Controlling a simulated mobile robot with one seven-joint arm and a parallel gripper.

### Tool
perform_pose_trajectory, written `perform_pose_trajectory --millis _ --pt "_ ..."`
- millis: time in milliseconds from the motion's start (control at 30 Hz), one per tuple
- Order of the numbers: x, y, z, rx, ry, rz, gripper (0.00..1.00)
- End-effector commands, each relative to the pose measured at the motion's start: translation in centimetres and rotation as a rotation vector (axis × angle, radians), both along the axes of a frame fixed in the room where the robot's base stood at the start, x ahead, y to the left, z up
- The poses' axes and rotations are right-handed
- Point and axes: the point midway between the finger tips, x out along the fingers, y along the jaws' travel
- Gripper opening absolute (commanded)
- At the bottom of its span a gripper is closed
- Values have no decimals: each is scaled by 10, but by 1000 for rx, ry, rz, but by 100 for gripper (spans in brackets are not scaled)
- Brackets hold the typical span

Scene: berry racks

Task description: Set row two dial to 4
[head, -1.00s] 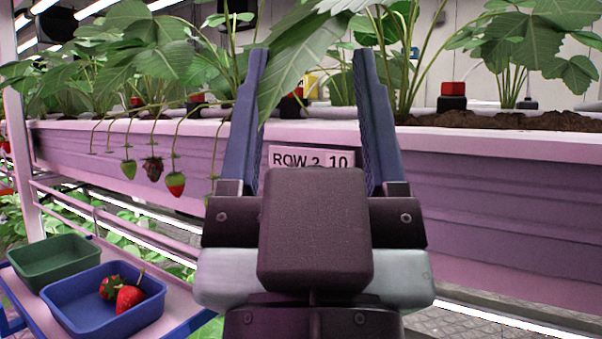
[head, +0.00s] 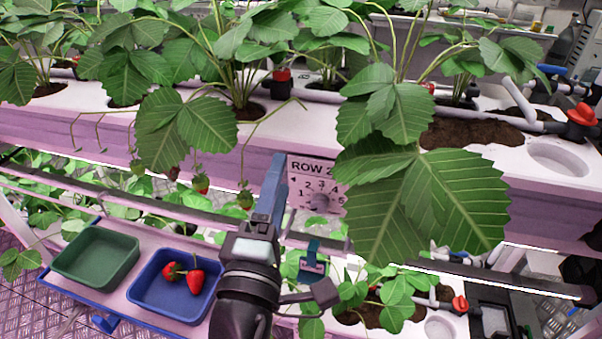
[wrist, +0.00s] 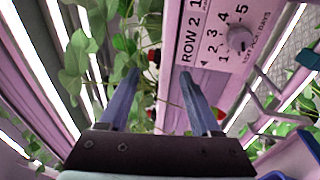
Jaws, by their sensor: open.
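The row two dial (head: 319,201) is a small round grey knob on a pale pink plate (head: 297,190) on the front of the planter. The plate reads ROW 2, with numbers 1 to 5 around the knob. A large leaf covers its right edge in the head view. The wrist view shows the knob (wrist: 240,38) and the plate (wrist: 206,62) at upper right; I cannot tell where the knob points. My gripper (head: 272,168) is just left of the plate in the head view. In the wrist view its two blue fingers (wrist: 160,76) are apart and empty, not around the knob.
Strawberry leaves (head: 430,195) hang in front of the planter (head: 95,122), close to the plate. A green tray (head: 97,258) and a blue tray (head: 150,300) with strawberries (head: 195,280) stand at lower left. A teal-topped piece (head: 312,256) stands below the plate.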

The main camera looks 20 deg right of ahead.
Motion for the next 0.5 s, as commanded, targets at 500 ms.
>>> perform_pose_trajectory --millis 500 --pt "-82 6 -86 -1182 883 -214 64"
